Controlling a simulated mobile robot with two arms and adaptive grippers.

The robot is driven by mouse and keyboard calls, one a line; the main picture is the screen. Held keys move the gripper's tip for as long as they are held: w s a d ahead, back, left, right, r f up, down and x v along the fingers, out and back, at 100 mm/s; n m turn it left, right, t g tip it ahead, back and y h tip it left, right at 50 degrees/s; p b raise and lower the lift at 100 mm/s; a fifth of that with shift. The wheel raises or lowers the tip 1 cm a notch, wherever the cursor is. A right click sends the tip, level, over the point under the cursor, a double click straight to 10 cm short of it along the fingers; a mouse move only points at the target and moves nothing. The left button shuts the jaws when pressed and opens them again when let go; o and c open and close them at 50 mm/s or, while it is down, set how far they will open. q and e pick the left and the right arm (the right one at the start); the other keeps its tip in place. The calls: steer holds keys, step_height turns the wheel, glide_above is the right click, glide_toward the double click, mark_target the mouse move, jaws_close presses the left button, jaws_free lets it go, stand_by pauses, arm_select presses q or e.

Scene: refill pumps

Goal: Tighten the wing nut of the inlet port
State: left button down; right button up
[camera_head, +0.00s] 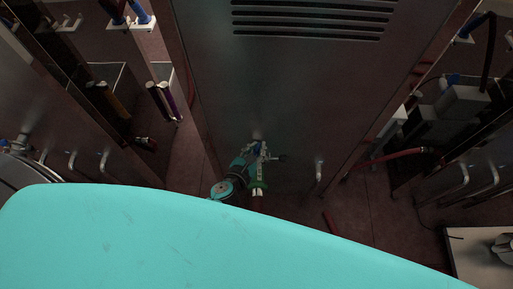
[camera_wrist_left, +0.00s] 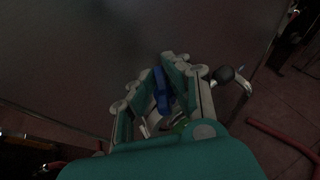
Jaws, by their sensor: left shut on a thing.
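A blue wing nut (camera_wrist_left: 160,92) shows between the fingers of my left gripper (camera_wrist_left: 166,84) in the left wrist view. The gripper is shut on it. In the head view my left gripper (camera_head: 256,149) is low at the front of the dark metal cabinet (camera_head: 280,85). The inlet port behind the nut is mostly hidden by the fingers. My right gripper is not in view.
A dark knob (camera_wrist_left: 224,73) sits right of the fingers, close to them. A bent metal pipe (camera_head: 319,170) stands out from the cabinet further right. A red hose (camera_head: 329,221) lies on the floor. Neighbouring cabinets stand on both sides.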

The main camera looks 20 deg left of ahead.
arm_select(q)
steer(key=shift+a+r+m+h+p, duration=0.1)
steer(key=shift+r+m+h+p, duration=0.05)
steer(key=shift+m+h+p, duration=1)
steer(key=shift+m+g+h, duration=0.4)
steer(key=shift+m+h, duration=0.05)
steer(key=shift+h, duration=0.1)
steer(key=shift+m+g+h+p, duration=0.3)
steer(key=shift+m+g+h, duration=0.1)
steer(key=shift+m+h, duration=0.4)
steer(key=shift+f+m+g+h, duration=0.25)
steer(key=shift+m+g+h, duration=0.35)
steer(key=shift+m+h, duration=0.35)
steer(key=shift+w+m+g+h+b, duration=0.1)
steer(key=shift+m+g+h+b, duration=0.65)
steer(key=shift+m+h, duration=0.1)
steer(key=shift+m+g+h+b, duration=1.3)
steer(key=shift+m+g+b, duration=0.15)
steer(key=shift+m+g, duration=0.65)
steer(key=shift+r, duration=0.1)
